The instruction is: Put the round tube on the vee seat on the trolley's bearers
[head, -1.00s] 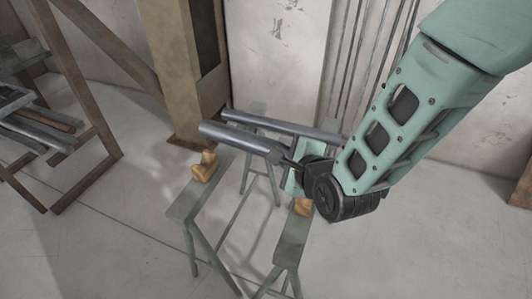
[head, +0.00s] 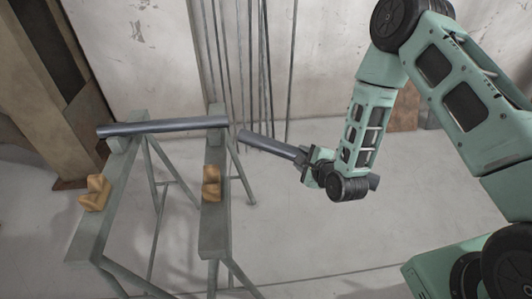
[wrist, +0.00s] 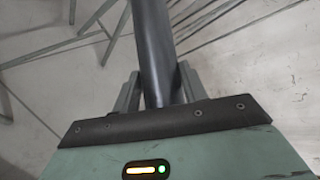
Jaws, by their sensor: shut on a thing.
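My gripper (head: 314,163) is shut on a dark grey round tube (head: 270,146), to the right of the trolley's bearers. In the wrist view the tube (wrist: 153,45) runs up and away between the two fingers (wrist: 158,88). Its left end is in open air, close to the right bearer (head: 214,228); a short end shows beyond my wrist. Two notched wooden vee blocks stand empty, one on the left bearer (head: 87,228), the left block (head: 95,194), and one on the right bearer, the right block (head: 211,184).
A second grey tube (head: 165,127) lies across the far ends of both bearers. Thin rods (head: 246,70) lean against the back wall. A wooden post (head: 45,90) stands at the far left. Floor right of the bearers looks clear.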

